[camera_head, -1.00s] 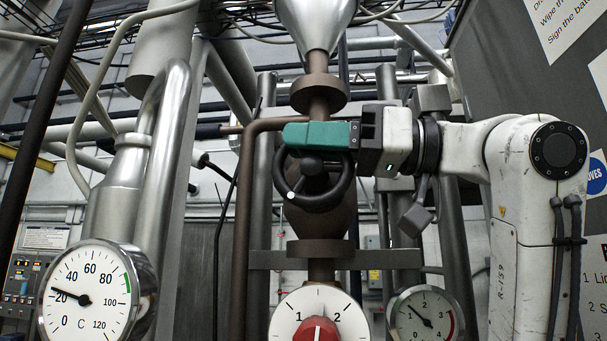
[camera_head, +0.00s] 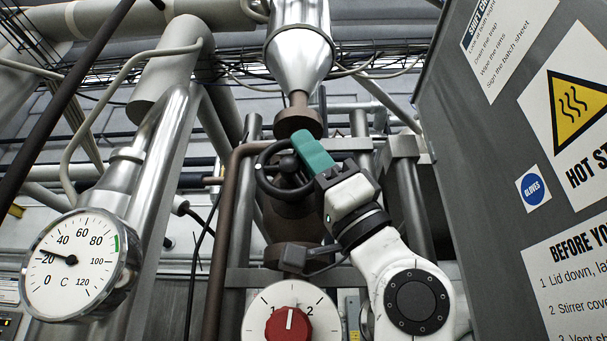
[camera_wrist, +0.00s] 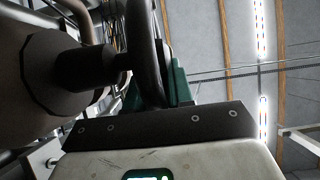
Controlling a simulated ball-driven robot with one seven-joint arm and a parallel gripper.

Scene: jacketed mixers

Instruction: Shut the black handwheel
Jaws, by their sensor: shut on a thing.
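The black handwheel (camera_head: 264,184) is mounted on a brown vertical pipe below a shiny metal cone. A white dot (camera_head: 258,166) sits on the left of its rim. My gripper (camera_head: 312,152), with green fingers, is shut on the upper right of the rim, and my arm comes up from below right. In the wrist view the rim (camera_wrist: 145,45) runs down between the green fingers (camera_wrist: 180,85), with the dark hub (camera_wrist: 85,67) to its left. The fingers and wrist hide the right part of the wheel in the head view.
A red knob (camera_head: 288,325) on a white dial lies below the wheel. A round temperature gauge (camera_head: 80,265) is at lower left. A brown side pipe (camera_head: 228,230) runs close left of the wheel. A grey panel with signs (camera_head: 455,150) stands at the right.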

